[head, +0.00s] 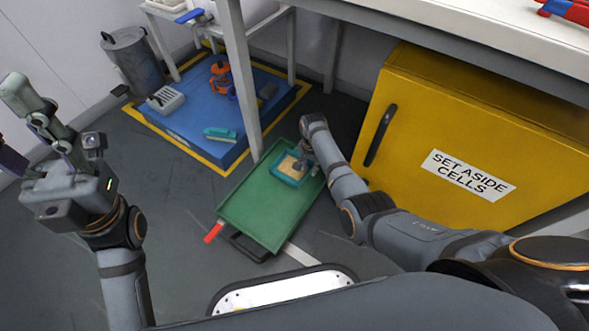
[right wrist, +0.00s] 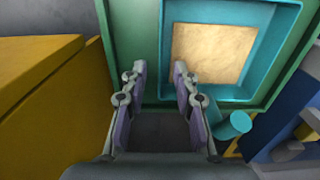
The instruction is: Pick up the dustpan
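A teal pan with a raised rim and a tan square inside, which looks like the dustpan (head: 276,178), lies at the far end of a green tray (head: 255,212) on the floor. In the right wrist view the teal pan (right wrist: 247,93) fills the upper middle, with a short round teal stub (right wrist: 236,124) at its near right. My right gripper (head: 303,163) is above the pan; its open fingers (right wrist: 160,75) show nothing between them at the pan's near left side. Contact cannot be told. My left gripper (head: 14,122) is open and empty, raised at the far left.
A yellow cabinet (head: 446,115) stands close to my right arm. A white table leg (head: 242,85) rises beside the tray. A grey bin (head: 133,62) stands behind.

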